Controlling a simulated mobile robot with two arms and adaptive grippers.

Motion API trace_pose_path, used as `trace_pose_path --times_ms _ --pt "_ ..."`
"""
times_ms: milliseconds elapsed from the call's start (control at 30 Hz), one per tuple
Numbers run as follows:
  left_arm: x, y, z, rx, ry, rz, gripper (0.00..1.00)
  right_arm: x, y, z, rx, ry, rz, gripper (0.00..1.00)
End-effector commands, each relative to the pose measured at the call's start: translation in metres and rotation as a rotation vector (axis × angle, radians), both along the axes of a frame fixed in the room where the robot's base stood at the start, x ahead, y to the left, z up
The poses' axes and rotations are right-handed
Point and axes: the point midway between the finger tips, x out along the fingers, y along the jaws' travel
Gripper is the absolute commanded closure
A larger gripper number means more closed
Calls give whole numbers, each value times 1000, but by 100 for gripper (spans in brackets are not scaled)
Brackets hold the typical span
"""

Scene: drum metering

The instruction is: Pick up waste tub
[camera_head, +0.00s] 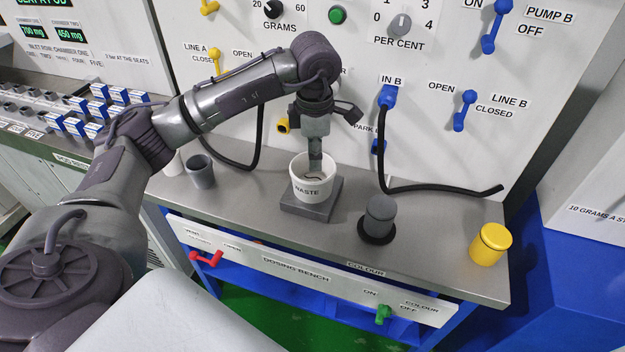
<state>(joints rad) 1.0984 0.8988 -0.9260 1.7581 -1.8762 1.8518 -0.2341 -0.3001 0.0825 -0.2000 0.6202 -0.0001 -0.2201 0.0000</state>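The waste tub (313,189) is a white open cup lettered WASTE. It stands upright on a small square grey block on the bench top. My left arm comes in from the left, and my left gripper (316,164) points straight down at the tub, its tip reaching into the tub's mouth. I see the gripper edge-on, so the gap between its fingers is hidden. I cannot tell whether it touches the tub's wall. My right gripper is not in view.
A grey cup (201,171) stands left of the tub. A dark grey lidded pot (379,217) and a yellow canister (490,244) stand to the right. A black hose (440,189) lies along the back of the bench. The panel with blue valve handles rises behind.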

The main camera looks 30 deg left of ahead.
Motion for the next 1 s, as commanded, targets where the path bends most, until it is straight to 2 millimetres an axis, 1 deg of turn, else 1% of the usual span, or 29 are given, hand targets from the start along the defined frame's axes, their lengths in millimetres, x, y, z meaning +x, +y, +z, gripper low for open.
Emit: trace_pose_path --times_ms 67,300,400,500,667,833,900,1000 --pt "-1 4 -7 15 7 5 67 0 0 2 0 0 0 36" --pt "1 5 -54 12 10 3 67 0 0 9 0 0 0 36" --pt "3 5 -69 10 8 5 67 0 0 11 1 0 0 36" --pt "4 5 -79 11 5 4 67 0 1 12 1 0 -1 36" --pt "5 5 -89 10 7 3 67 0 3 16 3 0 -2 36" --pt "9 5 -113 9 9 4 67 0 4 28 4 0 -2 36" --pt "10 5 -124 8 7 3 67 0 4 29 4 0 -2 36" --pt "11 5 -133 9 5 3 67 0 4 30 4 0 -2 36"
